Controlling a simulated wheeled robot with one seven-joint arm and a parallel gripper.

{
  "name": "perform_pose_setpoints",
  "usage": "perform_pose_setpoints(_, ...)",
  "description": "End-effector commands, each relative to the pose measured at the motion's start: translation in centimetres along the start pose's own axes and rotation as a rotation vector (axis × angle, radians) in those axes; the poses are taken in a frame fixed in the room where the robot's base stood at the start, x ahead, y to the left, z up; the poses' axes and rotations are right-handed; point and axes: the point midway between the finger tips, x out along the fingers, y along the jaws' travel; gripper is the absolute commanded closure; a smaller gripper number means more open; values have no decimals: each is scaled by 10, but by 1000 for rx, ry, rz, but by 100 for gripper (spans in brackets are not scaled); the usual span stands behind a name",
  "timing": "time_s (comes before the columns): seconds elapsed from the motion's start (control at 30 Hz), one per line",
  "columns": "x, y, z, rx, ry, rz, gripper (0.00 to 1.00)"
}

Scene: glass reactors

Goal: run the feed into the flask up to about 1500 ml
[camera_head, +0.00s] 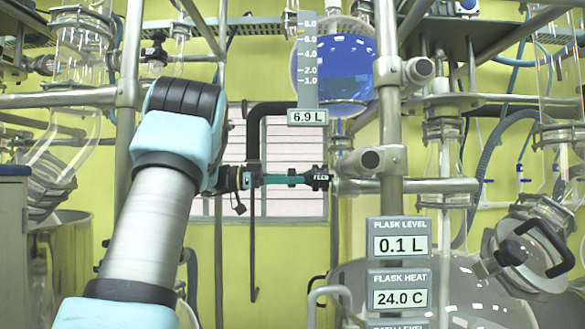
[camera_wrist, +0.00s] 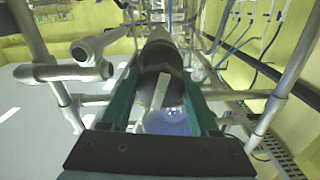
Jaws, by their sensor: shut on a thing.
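The round glass feed vessel (camera_head: 358,82) hangs at the upper middle, partly full of blue liquid, with a readout (camera_head: 307,117) of 6.9 L. Below it is the black feed valve handle (camera_head: 320,178), with a small label on it. My gripper (camera_head: 303,180) reaches it from the left, its teal fingers shut on the handle. In the wrist view the dark handle (camera_wrist: 160,58) sits between the fingers, with a pale bar in front of it. The large glass flask (camera_head: 465,285) is at lower right. The flask level panel (camera_head: 401,238) reads 0.1 L.
A flask heat panel (camera_head: 400,290) reads 24.0 C. Metal frame posts (camera_head: 391,150) and clamps stand close right of the valve. Another post (camera_head: 130,90) stands left, near my arm. A black bent pipe (camera_head: 254,140) runs behind the gripper.

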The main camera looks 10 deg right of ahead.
Motion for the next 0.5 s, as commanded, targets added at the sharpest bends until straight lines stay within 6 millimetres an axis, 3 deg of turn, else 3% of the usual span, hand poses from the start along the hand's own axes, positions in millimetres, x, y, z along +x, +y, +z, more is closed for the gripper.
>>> perform_pose_setpoints(0.5,-1,1,2,-308,-2,0,94)
